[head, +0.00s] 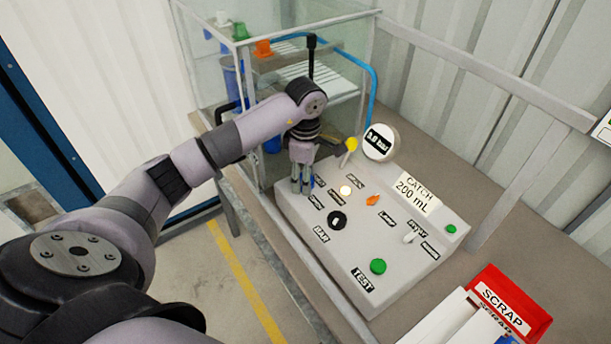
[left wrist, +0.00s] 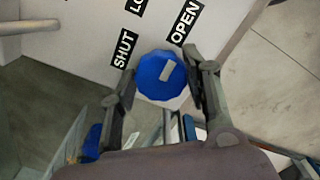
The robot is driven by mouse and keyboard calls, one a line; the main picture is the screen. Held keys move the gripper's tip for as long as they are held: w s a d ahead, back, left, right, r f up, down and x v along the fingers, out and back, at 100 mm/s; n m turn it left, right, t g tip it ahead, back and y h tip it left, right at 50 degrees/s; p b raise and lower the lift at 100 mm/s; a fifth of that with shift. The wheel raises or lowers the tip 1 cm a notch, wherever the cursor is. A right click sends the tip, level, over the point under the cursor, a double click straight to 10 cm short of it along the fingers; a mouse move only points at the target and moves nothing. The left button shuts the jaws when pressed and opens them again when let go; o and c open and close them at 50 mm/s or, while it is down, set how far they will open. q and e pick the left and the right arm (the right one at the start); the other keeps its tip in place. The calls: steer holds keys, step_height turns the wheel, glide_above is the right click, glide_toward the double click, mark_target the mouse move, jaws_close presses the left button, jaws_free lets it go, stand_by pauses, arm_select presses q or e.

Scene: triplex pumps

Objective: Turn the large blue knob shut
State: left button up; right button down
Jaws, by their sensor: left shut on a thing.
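The large blue knob (left wrist: 158,76) is in the left wrist view, with a pale pointer mark on its face. The labels SHUT (left wrist: 123,50) and OPEN (left wrist: 185,22) are on the panel beside it. The mark slants up toward the OPEN side. My left gripper (left wrist: 160,84) is shut on the knob, one finger on each side of it. In the head view my left gripper (head: 303,185) points down at the left back corner of the control panel (head: 325,262), and it hides most of the knob. My right gripper is not in view.
The panel also carries a black knob (head: 337,219), an orange knob (head: 373,200), a green button (head: 378,266), a yellow-tipped lever (head: 350,145) and a gauge (head: 381,142). A glass-walled enclosure (head: 215,70) stands behind. A red SCRAP bin (head: 520,305) is at the right front.

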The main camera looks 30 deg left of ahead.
arm_select(q)
steer(key=n+b, duration=0.2)
steer(key=n, duration=0.2)
steer(key=shift+w+a+f, duration=0.1)
steer(key=shift+w, duration=0.05)
steer(key=n+b, duration=0.1)
steer(key=n, duration=0.3)
steer(key=shift+a+n, duration=0.1)
steer(key=shift+n, duration=0.2)
steer(key=n+b, duration=0.1)
steer(key=n, duration=0.3)
steer(key=shift+w+a+n, duration=0.1)
steer(key=shift+n, duration=0.2)
steer(key=shift+a+n+b, duration=0.1)
steer(key=shift+n+b, duration=0.3)
steer(key=shift+n, duration=1.9)
steer(key=o, duration=1.2)
steer(key=shift+c, duration=0.2)
